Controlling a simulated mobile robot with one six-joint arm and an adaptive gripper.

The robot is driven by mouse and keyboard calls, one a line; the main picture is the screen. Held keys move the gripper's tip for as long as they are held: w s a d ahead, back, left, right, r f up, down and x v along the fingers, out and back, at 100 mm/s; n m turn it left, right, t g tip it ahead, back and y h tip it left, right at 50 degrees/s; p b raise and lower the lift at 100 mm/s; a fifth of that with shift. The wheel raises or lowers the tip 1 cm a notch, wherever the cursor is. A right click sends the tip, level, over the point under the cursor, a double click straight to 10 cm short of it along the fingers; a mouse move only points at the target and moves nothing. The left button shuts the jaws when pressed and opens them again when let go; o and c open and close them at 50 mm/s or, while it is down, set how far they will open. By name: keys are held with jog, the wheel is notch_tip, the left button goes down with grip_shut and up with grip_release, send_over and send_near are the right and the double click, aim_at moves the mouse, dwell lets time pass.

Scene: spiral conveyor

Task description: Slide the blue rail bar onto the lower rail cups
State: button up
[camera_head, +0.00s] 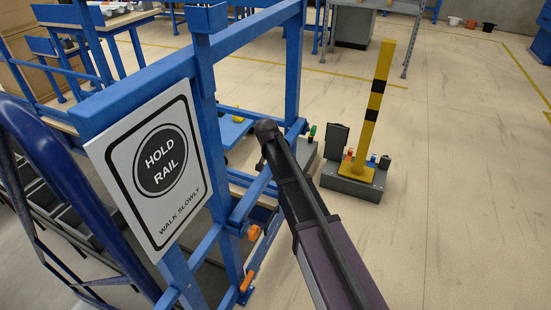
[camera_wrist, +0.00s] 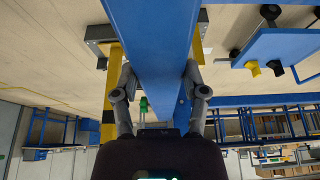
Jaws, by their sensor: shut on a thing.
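In the wrist view, my gripper (camera_wrist: 160,82) has its two grey fingers on either side of a wide blue bar (camera_wrist: 150,30), which runs from the top edge down between them. It appears to be the blue rail bar, gripped by the fingers. In the head view, my dark arm reaches up from the lower right to the blue frame, and its end hides the fingers and their contact. A blue lower rail (camera_head: 248,200) slopes beside the arm on the frame. I cannot clearly make out the lower rail cups or whether the bar touches them.
A sign panel (camera_head: 153,165) hangs on the blue frame (camera_head: 205,110), left of my arm. An orange knob (camera_head: 253,232) and an orange handle (camera_head: 248,281) stick out low on it. A yellow-black post (camera_head: 376,100) stands on a grey base at right. Floor right of it is clear.

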jog(key=shift+f+b, duration=1.55)
jog(key=shift+f, duration=0.05)
dwell(3.6)
jog(key=o, duration=1.1)
jog(key=shift+r, duration=0.1)
notch_tip(320, 180, up, 10)
jog(key=p, duration=1)
